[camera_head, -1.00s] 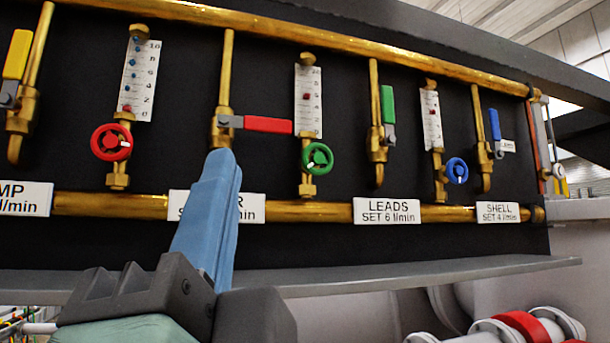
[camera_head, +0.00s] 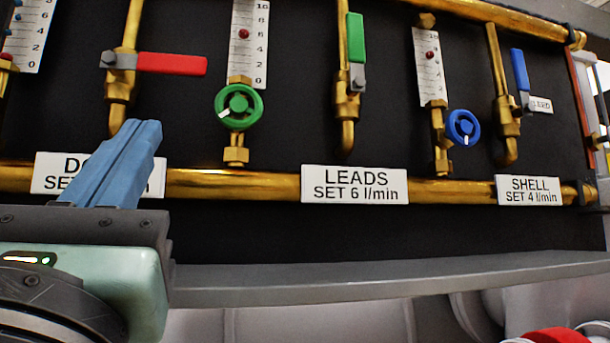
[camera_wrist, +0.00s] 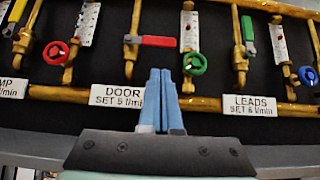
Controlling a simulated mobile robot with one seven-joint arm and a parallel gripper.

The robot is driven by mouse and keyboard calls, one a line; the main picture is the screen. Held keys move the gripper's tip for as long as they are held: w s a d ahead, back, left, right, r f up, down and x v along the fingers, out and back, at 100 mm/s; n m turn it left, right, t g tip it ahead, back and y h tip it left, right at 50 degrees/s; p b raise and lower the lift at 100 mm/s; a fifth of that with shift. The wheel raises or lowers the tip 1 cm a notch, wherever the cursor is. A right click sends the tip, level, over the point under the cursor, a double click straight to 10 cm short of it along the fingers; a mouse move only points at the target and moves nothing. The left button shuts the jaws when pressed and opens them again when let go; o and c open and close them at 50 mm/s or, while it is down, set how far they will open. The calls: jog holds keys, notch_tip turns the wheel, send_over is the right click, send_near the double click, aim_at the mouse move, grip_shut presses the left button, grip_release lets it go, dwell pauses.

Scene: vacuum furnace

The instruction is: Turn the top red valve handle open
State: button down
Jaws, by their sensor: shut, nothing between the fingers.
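The red valve handle (camera_head: 172,64) is a lever lying horizontal on a brass valve, pointing right from its pivot, in the upper left of the head view. It also shows in the wrist view (camera_wrist: 159,41), above the DOOR label. My gripper (camera_head: 146,125) has blue fingers pressed together with nothing between them. In the head view the fingertips appear just below the brass valve, in front of the partly hidden DOOR label (camera_head: 48,165). In the wrist view the fingertips (camera_wrist: 161,72) are below the handle and look apart from it.
A green knob (camera_head: 239,107), green lever (camera_head: 356,38), blue knob (camera_head: 463,127) and blue lever (camera_head: 519,69) stand to the right. A red round knob (camera_wrist: 55,53) is to the left. A brass pipe (camera_head: 240,184) and grey ledge (camera_head: 380,274) run below.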

aim_at(154, 63)
jog(key=shift+s+a, duration=0.1)
jog(key=shift+s, duration=0.05)
jog(key=p+x, duration=0.5)
jog(key=x, duration=0.5)
jog(key=shift+p, duration=0.3)
